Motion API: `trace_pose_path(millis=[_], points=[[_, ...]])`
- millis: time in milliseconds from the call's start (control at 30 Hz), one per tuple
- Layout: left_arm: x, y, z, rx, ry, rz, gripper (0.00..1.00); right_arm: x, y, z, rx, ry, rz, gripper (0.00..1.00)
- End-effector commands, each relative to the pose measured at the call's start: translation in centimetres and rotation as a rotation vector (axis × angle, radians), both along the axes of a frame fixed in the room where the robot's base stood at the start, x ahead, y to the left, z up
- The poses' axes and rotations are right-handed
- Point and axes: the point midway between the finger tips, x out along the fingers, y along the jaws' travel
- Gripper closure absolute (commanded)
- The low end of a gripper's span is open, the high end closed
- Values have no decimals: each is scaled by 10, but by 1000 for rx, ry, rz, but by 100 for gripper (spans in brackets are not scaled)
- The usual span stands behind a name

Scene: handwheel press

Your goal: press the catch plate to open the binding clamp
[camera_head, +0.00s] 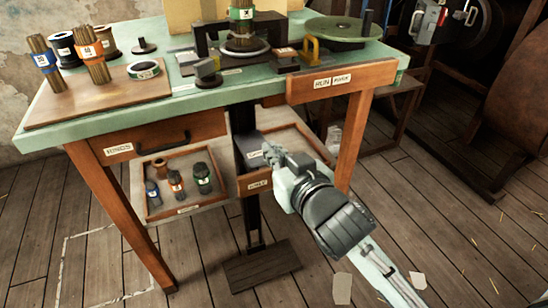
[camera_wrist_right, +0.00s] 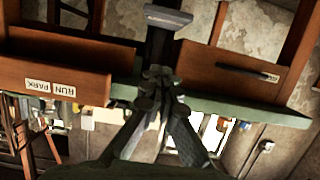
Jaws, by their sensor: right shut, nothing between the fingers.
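The catch plate, as I take it, is the grey plate (camera_head: 248,143) with a small label on the dark post under the table. It also shows at the top of the right wrist view (camera_wrist_right: 168,16). My right gripper (camera_head: 268,153) is shut and empty, its tips close beside the plate's right side in the head view; I cannot tell whether they touch. In the right wrist view the shut fingers (camera_wrist_right: 158,78) lie below the plate, apart from it in the picture. The binding clamp appears to be the dark frame (camera_head: 207,42) on the table, around an upright green-banded bundle (camera_head: 241,12). My left gripper is not in view.
The green table (camera_head: 60,118) carries banded bundles (camera_head: 92,62), spools and a round green disc (camera_head: 343,30). A RUN/PARK board (camera_head: 340,82) fronts its right side. A lower tray (camera_head: 152,208) holds several small banded pieces. A dark pedal (camera_head: 262,266) lies on the floor.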

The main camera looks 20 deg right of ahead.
Motion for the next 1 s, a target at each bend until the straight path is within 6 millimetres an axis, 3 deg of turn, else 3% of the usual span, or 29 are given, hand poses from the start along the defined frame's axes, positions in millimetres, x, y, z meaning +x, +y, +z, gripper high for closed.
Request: trace_pose_path(millis=[300,400,600,1000], points=[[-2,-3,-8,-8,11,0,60,67,2,-16,-2,1,0,100],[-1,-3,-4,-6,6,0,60,66,2,-37,-2,7,0,100],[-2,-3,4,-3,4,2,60,65,2,-54,-1,4,0,100],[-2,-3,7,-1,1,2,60,65,2,-57,-1,2,1,100]])
